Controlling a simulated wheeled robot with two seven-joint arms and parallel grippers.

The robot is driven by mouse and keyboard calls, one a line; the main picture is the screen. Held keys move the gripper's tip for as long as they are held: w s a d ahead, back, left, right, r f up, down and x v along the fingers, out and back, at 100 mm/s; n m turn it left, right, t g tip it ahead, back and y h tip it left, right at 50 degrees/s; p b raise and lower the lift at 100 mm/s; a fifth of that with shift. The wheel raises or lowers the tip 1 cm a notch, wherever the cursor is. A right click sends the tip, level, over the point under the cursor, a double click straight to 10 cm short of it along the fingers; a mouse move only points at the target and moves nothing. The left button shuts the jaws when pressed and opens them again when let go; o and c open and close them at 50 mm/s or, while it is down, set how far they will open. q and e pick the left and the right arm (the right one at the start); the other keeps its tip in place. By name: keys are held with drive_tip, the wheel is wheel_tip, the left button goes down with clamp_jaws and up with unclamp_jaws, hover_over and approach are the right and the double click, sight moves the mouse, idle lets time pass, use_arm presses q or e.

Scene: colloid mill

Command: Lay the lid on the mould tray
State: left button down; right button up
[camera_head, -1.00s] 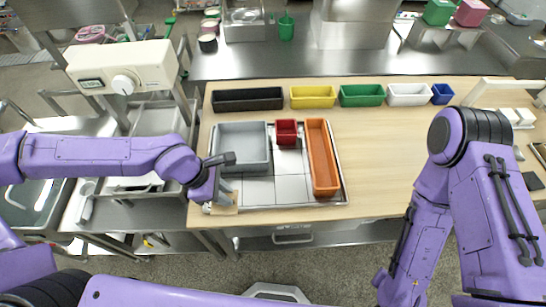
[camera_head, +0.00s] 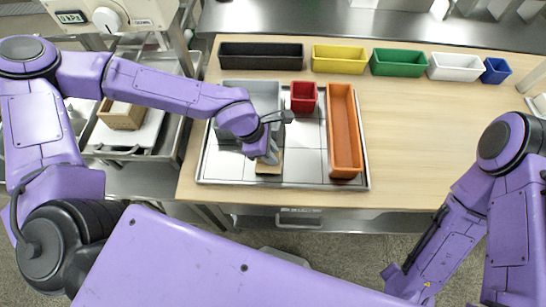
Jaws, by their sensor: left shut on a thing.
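My left gripper (camera_head: 270,154) is shut on a small light-wood piece (camera_head: 268,168), which looks like the lid. It holds the piece over the front of the tiled metal tray, between the grey bin and the orange bin. I cannot tell whether the piece touches the tiles. A light-wood open box (camera_head: 122,115), which looks like the mould tray, sits on a white board at the left, apart from the gripper and partly behind my left arm. My right arm is at the right; its gripper is out of view.
The tiled metal tray (camera_head: 218,170) holds a grey bin (camera_head: 252,92), a red bin (camera_head: 304,97) and an orange bin (camera_head: 344,130). Black (camera_head: 261,55), yellow (camera_head: 338,59), green (camera_head: 397,62), white (camera_head: 455,66) and blue (camera_head: 495,71) bins line the back. The right tabletop is clear.

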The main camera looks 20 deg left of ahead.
use_arm(q)
drive_tip(key=shift+f, duration=0.35)
drive_tip(key=shift+s+a+r, duration=0.15)
drive_tip(key=shift+s+r, duration=0.05)
drive_tip(key=shift+f, duration=0.1)
drive_tip(key=c, duration=1)
unclamp_jaws()
drive_tip(key=shift+w+f, duration=0.1)
drive_tip(key=shift+w, duration=0.05)
drive_tip(key=shift+p, duration=0.3)
drive_tip(key=v, duration=1.2)
drive_tip(key=shift+p, duration=0.4)
